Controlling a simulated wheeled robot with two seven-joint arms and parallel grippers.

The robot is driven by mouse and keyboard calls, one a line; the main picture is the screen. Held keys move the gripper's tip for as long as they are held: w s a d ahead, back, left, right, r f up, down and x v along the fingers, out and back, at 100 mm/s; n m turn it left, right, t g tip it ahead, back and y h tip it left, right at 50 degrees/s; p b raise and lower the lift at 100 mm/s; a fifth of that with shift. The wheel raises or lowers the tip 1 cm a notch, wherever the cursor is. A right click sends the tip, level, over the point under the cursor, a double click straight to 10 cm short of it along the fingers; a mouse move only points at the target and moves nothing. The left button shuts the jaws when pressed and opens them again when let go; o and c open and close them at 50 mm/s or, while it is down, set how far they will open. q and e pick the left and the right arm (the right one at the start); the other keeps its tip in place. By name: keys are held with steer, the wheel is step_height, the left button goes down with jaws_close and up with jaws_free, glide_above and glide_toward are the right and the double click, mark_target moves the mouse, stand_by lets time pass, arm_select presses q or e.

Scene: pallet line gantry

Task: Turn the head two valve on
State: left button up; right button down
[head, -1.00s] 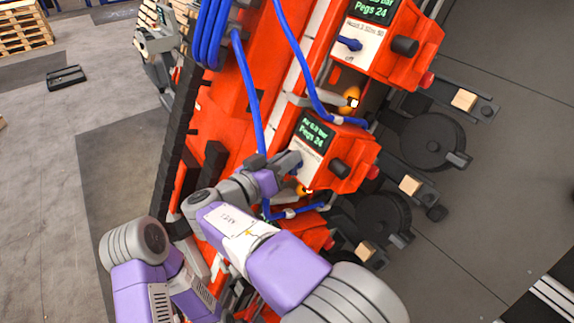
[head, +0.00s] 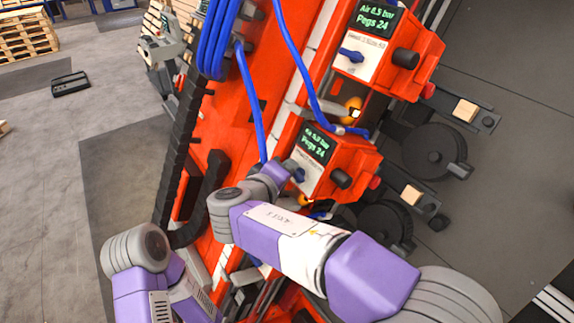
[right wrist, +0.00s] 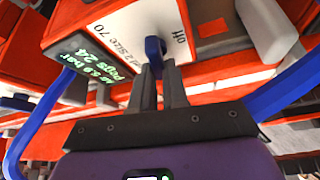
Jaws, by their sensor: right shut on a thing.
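The lower red head unit (head: 338,165) has a green-lit display, a white label plate and a small blue valve handle (head: 299,174). The right wrist view shows its plate (right wrist: 135,30) with "Size 70" and "Off" on it, and the blue handle (right wrist: 153,47) standing out from it. My right gripper (head: 290,168) reaches the plate from the left. In the right wrist view its two fingers (right wrist: 160,82) are shut on the blue handle. The fingers partly hide the handle. My left gripper is out of view.
Another red head unit (head: 385,45) with its own blue handle (head: 350,54) stands above. Blue hoses (head: 250,100) run close to my right gripper. Open floor (head: 60,180) is at the left.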

steer(key=shift+n+g+y+p, duration=0.35)
steer(key=shift+n+p, duration=0.35)
steer(key=shift+n, duration=0.4)
steer(key=shift+f, duration=0.1)
steer(key=c, duration=1.1)
jaws_free()
steer(key=shift+c, duration=0.2)
steer(key=v, duration=0.7)
steer(key=shift+s, duration=0.25)
